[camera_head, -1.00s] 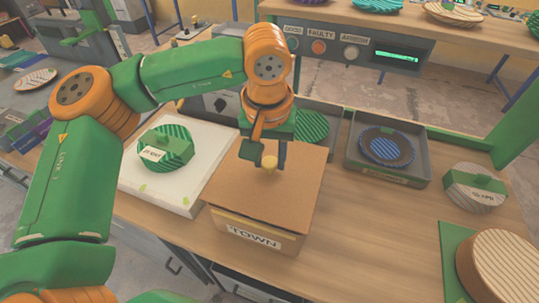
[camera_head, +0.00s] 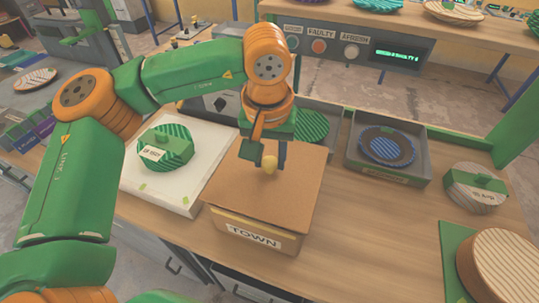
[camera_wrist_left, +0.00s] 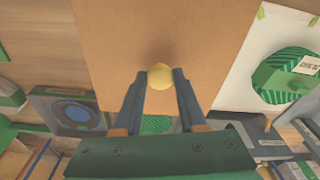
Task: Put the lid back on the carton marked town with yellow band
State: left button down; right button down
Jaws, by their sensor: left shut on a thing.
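The carton marked TOWN (camera_head: 253,236) stands on the bench, with a yellow band around its label side. Its brown lid (camera_head: 290,200) lies over the carton's top, and whether it is fully seated cannot be told. A round yellow knob (camera_head: 270,164) sits on the lid. My left gripper (camera_head: 268,163) is shut on this knob from above. In the left wrist view the knob (camera_wrist_left: 160,77) is between my left fingertips (camera_wrist_left: 160,80), and the lid (camera_wrist_left: 120,40) fills the upper middle. My right gripper is not in view.
A white board (camera_head: 135,187) with a green striped plate (camera_head: 166,146) is left of the carton. A grey tray (camera_head: 420,170) holding a blue-rimmed plate (camera_head: 386,146) is at the back right. A labelled disc (camera_head: 475,189) and a green mat (camera_head: 452,240) are at the right. Bench right of the carton is clear.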

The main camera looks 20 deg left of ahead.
pick_arm(q)
jog(key=shift+f, duration=0.2)
jog(key=shift+f+b, duration=0.25)
jog(key=shift+b, duration=0.2)
jog(key=shift+f, duration=0.25)
dwell(0.3)
grip_release()
dwell(0.5)
jog(key=shift+r, duration=0.1)
notch_tip(320, 180, up, 7)
jog(key=p, duration=0.5)
jog(key=shift+p, duration=0.35)
